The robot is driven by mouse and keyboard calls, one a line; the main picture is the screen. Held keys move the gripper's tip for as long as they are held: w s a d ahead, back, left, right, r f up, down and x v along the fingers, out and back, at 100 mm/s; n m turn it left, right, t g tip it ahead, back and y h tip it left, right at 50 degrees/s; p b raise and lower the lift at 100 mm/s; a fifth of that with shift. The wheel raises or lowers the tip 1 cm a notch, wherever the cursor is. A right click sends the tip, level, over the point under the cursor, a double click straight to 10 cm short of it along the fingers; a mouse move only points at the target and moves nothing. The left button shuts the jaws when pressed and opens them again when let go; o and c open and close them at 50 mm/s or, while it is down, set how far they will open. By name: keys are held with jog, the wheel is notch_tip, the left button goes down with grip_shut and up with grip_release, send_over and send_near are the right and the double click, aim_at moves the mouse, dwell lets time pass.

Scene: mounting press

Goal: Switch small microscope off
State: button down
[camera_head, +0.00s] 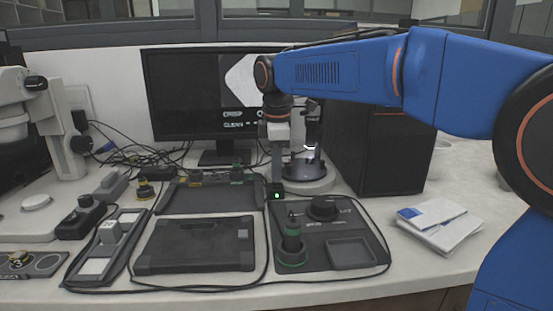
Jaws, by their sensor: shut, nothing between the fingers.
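The small microscope (308,168) stands at the back middle of the bench, with a round pale base and a bright light under its head. A small black box (275,190) with a lit green light sits in front and to the left of it. My gripper (277,178) points down just above or behind this box, left of the microscope. It looks shut and empty. I cannot tell whether its fingertips touch the box. My arm hides part of the microscope's top.
A dark monitor (190,85) and a black tower (385,150) stand behind. A control panel (320,262) with knobs and a dark tablet (195,245) lie in front. Cables cross the bench. A larger white microscope (62,130) is at left. Papers (440,222) lie at right.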

jog(key=shift+f, duration=0.3)
jog(key=shift+w, duration=0.1)
